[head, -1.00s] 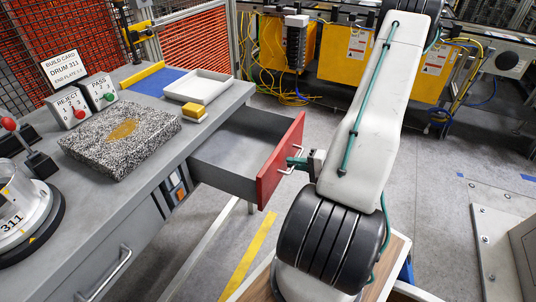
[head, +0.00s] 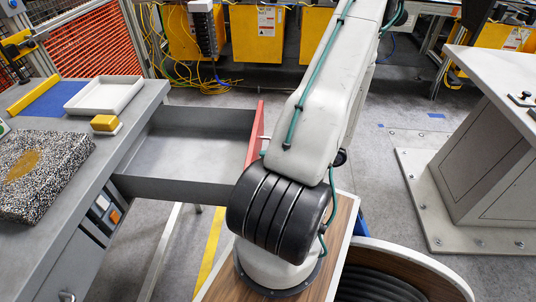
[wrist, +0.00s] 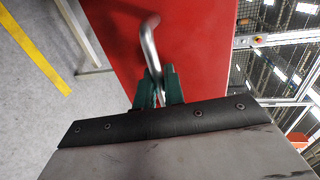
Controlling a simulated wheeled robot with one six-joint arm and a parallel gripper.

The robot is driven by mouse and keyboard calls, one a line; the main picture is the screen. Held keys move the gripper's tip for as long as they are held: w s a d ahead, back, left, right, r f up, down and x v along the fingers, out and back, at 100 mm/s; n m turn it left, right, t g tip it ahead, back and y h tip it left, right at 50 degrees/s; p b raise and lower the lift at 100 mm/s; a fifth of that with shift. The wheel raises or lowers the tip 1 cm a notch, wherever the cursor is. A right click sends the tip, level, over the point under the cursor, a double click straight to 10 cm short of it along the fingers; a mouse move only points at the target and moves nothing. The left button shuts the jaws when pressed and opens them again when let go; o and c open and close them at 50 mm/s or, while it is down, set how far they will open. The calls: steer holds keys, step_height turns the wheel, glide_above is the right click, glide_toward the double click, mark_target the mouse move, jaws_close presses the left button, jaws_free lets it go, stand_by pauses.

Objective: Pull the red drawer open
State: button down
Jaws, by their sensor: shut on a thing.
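The red drawer's front (head: 254,133) stands well out from the grey workbench in the head view, and its grey inside (head: 185,150) is bare. My arm covers the right part of the front there, and my gripper is hidden behind it. In the wrist view the red front (wrist: 205,60) fills the middle, with a metal bar handle (wrist: 151,48) on it. My gripper (wrist: 158,88) has its green fingers shut on the handle's near end.
On the workbench (head: 68,193) are a white tray (head: 103,95), a yellow-topped block (head: 104,123) and a speckled slab (head: 38,170). A grey pedestal (head: 480,130) on a floor plate stands at right. Grey floor lies between it and my arm.

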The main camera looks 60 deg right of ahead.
steer(key=c, duration=1.6)
jaws_free()
steer(key=shift+c, duration=0.2)
steer(key=shift+d, duration=0.1)
steer(key=v, duration=0.7)
steer(key=shift+s, duration=0.4)
steer(key=shift+d, duration=0.1)
